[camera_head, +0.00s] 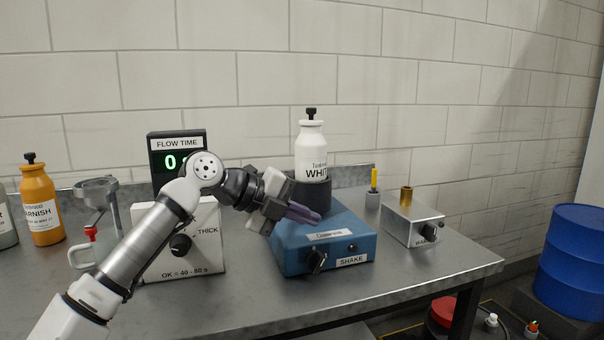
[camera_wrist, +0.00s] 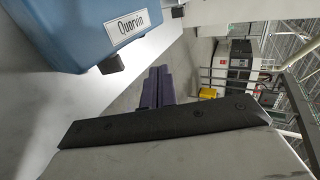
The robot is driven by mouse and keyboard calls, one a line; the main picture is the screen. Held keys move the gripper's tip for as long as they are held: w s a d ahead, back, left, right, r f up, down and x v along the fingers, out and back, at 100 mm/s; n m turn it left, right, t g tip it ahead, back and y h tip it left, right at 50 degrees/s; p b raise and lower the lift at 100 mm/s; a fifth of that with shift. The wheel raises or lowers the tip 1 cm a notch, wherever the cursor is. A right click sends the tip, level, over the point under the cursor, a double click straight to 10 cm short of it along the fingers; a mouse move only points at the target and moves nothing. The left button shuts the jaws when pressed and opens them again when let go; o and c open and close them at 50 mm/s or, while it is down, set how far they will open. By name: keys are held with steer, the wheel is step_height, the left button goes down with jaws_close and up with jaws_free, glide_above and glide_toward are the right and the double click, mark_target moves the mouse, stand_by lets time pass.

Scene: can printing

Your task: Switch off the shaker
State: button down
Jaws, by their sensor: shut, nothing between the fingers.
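The shaker (camera_head: 345,225) is a blue box on the table with a "SHAKE" label, a black knob (camera_head: 316,261) and a small dark round part (camera_head: 351,247) on its front. A white bottle (camera_head: 312,150) with a black cap stands upright in the dark holder on top. My gripper (camera_head: 313,216) is shut and empty, its purple fingers in front of the shaker's upper left, above the knob in the picture. In the wrist view the shut fingers (camera_wrist: 158,72) show beside the blue shaker (camera_wrist: 75,25), apart from its black knob (camera_wrist: 111,64).
A grey box (camera_head: 413,225) with a knob and a brass cylinder stands right. An orange varnish bottle (camera_head: 40,205) is far left. The table front (camera_head: 250,305) is clear.

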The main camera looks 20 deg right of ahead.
step_height(320, 180, up, 9)
steer(key=shift+a, duration=0.45)
